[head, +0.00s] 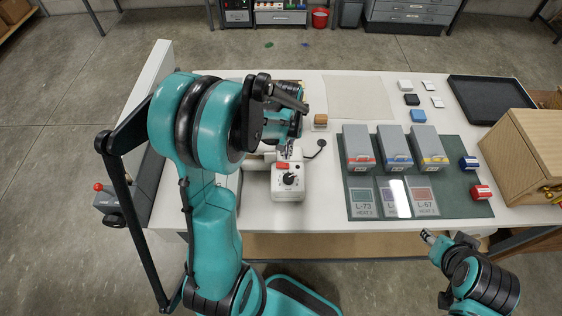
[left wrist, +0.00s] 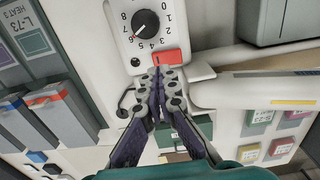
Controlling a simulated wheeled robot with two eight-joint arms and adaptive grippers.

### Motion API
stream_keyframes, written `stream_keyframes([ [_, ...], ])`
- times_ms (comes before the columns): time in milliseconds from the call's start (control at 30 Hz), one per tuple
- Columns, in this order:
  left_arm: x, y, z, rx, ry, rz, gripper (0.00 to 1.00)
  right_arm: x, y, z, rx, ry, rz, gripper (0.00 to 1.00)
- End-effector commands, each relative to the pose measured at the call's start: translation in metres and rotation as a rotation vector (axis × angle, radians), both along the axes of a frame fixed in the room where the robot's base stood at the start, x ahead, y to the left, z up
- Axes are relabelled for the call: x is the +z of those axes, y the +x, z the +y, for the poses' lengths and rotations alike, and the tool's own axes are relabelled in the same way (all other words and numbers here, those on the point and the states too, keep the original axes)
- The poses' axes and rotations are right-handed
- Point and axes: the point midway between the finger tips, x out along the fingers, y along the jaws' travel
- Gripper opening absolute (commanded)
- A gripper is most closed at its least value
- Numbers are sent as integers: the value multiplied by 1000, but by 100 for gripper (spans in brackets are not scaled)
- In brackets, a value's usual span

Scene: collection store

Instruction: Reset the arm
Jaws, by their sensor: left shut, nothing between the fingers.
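My left arm fills the left-centre of the head view. Its gripper (head: 286,152) is over the table, just behind a white control unit (head: 289,193) with a black dial and a red switch. In the left wrist view the gripper's fingers (left wrist: 160,74) are together with nothing between them. Their tips are close to the red switch (left wrist: 165,57), below the numbered dial (left wrist: 145,23); I cannot tell whether they touch. Part of my right arm shows at the lower right of the head view, its small end (head: 430,237) near the table's front edge; its jaw state is unclear.
Three grey bins (head: 396,148) stand on a green mat (head: 450,203) with labelled cards. A black tray (head: 490,98) and wooden box (head: 527,155) are at the right. Small blocks (head: 411,99) lie behind the bins. The front strip of the white table is clear.

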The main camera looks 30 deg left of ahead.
Motion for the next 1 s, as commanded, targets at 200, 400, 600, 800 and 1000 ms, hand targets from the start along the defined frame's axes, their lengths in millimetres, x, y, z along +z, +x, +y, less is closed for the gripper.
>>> stream_keyframes([
  [200, 20, 0, 0, 0, 0, 0, 0, 15, 0, 0, 0, 0, 0, 40],
  [400, 22, 0, 0, 0, 0, 0, 0, 15, 0, 0, 0, 0, 0, 40],
  [600, 22, 0, 0, 0, 0, 0, 0, 15, 0, 0, 0, 0, 0, 40],
  [800, 22, 0, 0, -1, 1, -1, 0, 15, 0, 0, 0, 0, 0, 40],
  [1000, 25, -9, -14, -59, 15, -62, 0, -8, 0, 0, 0, 0, 0, 40],
])
